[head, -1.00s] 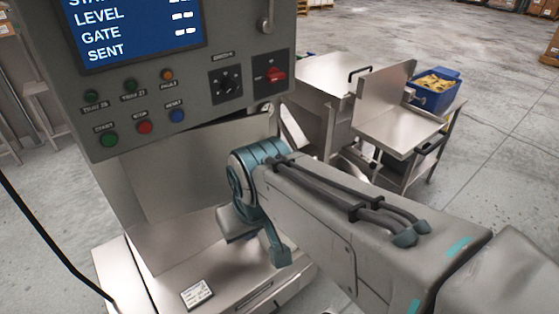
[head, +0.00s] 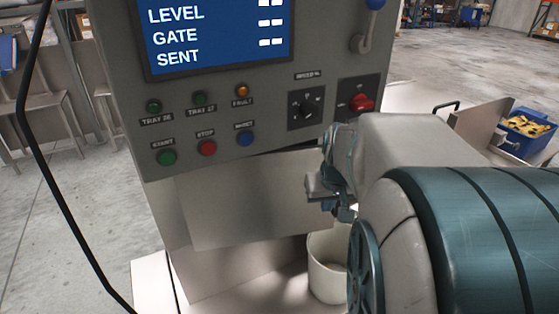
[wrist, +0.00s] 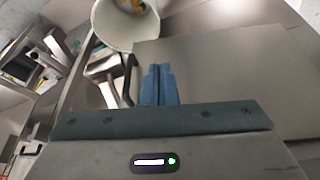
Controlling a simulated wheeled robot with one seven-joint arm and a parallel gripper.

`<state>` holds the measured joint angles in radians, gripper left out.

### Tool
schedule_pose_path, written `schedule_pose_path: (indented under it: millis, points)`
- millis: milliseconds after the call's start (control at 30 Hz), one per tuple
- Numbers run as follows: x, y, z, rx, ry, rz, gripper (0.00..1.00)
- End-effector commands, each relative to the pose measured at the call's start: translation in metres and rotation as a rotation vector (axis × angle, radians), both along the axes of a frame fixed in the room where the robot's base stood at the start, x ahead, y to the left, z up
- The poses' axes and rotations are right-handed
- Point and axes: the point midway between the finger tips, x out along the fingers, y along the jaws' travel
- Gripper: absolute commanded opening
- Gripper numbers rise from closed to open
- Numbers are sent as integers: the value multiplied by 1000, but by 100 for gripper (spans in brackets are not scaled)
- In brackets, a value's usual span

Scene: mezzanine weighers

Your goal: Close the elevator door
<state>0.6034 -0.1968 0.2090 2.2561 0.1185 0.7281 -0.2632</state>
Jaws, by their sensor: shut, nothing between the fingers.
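No part that I can clearly identify as an elevator door shows in either view. A grey control cabinet (head: 215,100) fills the middle of the head view, with a bare metal panel (head: 235,215) below it. My gripper (head: 345,212) is in front of that panel, partly hidden by my own arm. In the wrist view its blue fingers (wrist: 159,70) are together and empty, pointing toward a broad metal surface (wrist: 230,60). I cannot tell whether they touch it.
A white round container (head: 325,272) stands below the panel, partly behind my arm. The cabinet carries a blue screen (head: 215,35), several buttons and a red rotary switch (head: 361,103). A black cable (head: 45,170) hangs at left. A blue bin (head: 527,135) stands at right.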

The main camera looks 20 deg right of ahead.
Motion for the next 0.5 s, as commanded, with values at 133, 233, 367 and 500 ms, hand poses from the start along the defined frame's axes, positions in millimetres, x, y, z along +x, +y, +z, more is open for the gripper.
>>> schedule_pose_path:
  millis: [133,233,367,500]
  points:
    - [16,-46,-25,12,-13,-58,0]
    - [21,-67,-34,16,-22,-78,0]
    - [25,-81,-39,20,-30,-95,0]
    - [28,-85,-46,21,-31,-96,0]
